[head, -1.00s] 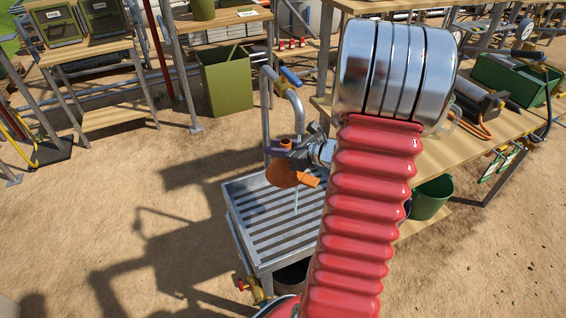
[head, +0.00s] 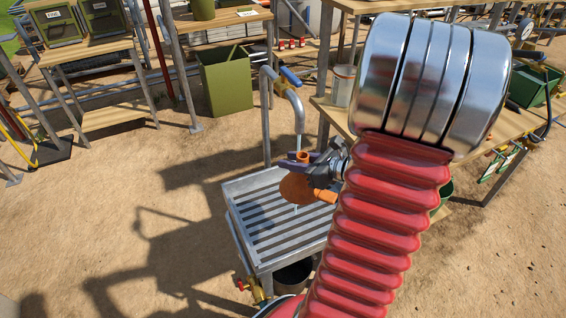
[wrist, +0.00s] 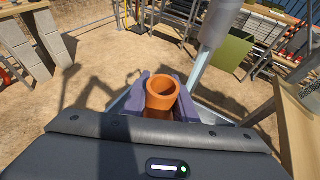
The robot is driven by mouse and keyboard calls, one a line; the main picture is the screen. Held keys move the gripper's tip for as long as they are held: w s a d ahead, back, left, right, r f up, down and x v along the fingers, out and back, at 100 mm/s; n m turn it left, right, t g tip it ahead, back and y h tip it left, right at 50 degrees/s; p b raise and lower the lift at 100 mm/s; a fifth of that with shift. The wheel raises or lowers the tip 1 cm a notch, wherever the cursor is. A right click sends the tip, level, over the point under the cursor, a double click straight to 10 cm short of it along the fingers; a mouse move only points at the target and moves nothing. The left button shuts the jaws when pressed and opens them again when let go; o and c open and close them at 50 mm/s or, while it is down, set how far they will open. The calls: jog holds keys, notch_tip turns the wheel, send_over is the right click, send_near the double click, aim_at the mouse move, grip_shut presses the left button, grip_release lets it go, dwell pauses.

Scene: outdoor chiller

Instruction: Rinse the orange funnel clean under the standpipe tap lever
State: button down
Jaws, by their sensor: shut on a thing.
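The orange funnel (head: 299,187) is held in my gripper (head: 306,160), above the slatted metal drain stand. A thin pale streak like water shows below the funnel. Whether water strikes the funnel is not clear.
The slatted metal drain stand (head: 262,232) is below the funnel, with a dark bucket (head: 293,275) under it. A wooden bench (head: 425,160) stands close on the right. A green bin (head: 227,82) is behind. Open sand lies to the left.

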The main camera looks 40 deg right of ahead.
jog(key=shift+s+a+r, duration=0.15)
jog(key=shift+s, duration=0.65)
jog(key=shift+s+a+r, duration=0.1)
jog(key=shift+s+a, duration=0.05)
jog(key=shift+s, duration=0.6)
